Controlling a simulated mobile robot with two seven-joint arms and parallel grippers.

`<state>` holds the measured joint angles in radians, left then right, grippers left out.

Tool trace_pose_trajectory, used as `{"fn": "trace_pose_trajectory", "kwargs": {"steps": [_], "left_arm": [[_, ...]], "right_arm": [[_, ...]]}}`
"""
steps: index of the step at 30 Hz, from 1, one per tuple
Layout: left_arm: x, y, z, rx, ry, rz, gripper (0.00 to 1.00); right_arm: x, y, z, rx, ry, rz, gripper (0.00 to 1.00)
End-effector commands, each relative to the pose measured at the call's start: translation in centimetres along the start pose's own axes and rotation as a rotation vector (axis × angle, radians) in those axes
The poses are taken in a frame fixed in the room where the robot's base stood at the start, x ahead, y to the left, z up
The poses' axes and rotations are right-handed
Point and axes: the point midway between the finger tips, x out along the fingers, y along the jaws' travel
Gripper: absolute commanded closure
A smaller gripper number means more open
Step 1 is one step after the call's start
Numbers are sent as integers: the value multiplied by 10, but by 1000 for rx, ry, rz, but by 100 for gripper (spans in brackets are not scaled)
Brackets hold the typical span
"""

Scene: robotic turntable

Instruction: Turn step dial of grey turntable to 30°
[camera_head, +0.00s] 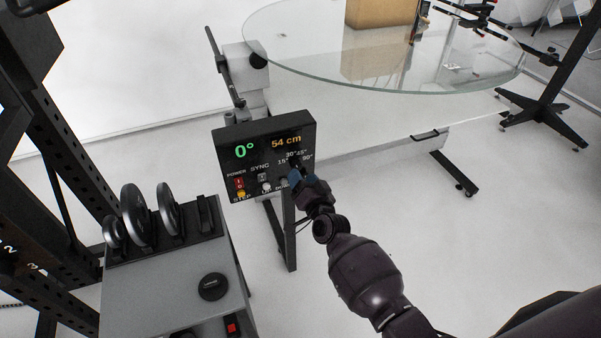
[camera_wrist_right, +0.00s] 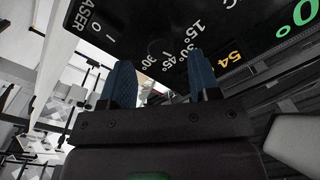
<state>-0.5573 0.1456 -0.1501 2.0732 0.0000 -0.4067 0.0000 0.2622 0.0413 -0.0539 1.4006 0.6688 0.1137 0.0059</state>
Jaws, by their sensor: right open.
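The control panel (camera_head: 222,140) is a black box on a post, showing a green 0° and a yellow 54 cm. Its angle marks, among them 15°, 30° and 45°, sit at the lower right. My right gripper (camera_head: 294,172) is in front of these marks and hides the dial in the head view. In the right wrist view, the panel (camera_wrist_right: 120,20) fills the top, turned on its side. A dark round shape, seemingly the step dial (camera_wrist_right: 160,47), lies by the angle marks. The blue fingers of my right gripper (camera_wrist_right: 162,76) are apart, with no object visibly held. My left gripper is not seen.
The glass turntable plate (camera_head: 400,75) with a cardboard box (camera_head: 380,12) stands behind the panel. A red power switch (camera_head: 239,183) and a sync switch (camera_head: 262,178) lie left of my gripper. A grey cabinet (camera_head: 165,285) with black discs stands at lower left.

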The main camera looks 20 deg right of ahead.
Motion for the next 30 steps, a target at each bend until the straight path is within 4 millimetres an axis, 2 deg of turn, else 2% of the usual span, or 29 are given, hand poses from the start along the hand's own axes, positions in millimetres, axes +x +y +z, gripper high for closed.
{"fn": "trace_pose_trajectory", "kwargs": {"steps": [6,15,30], "left_arm": [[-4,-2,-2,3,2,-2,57],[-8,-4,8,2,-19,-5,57],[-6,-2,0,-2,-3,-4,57]], "right_arm": [[-38,0,-1,-1,1,0,44],[-72,0,-1,-1,1,0,44],[-78,0,0,-1,0,0,44]]}}
